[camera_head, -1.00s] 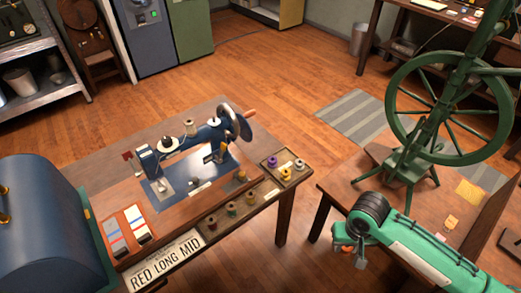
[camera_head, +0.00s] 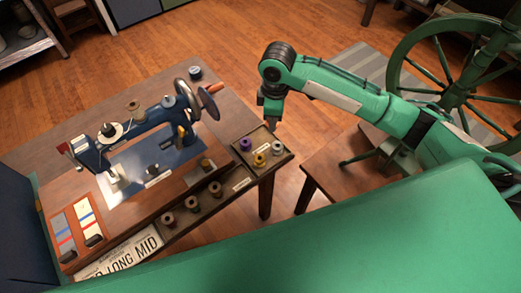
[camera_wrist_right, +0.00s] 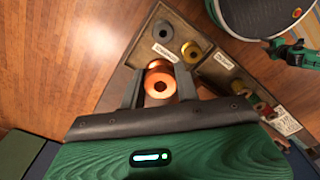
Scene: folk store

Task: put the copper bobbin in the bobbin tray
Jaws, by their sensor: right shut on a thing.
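The copper bobbin (camera_wrist_right: 160,83) is between the fingers of my right gripper (camera_wrist_right: 158,88), which is shut on it, in the right wrist view. In the head view my right gripper (camera_head: 271,118) points down by the back edge of the small wooden tray (camera_head: 284,158) at the table's right corner. The left gripper is out of view.
A blue sewing machine (camera_head: 152,136) stands left of the tray. A strip with several brownish bobbins (camera_head: 191,202) runs along the table's front edge. A big green spinning wheel (camera_head: 399,68) stands at the right. My own green arm part covers the lower foreground.

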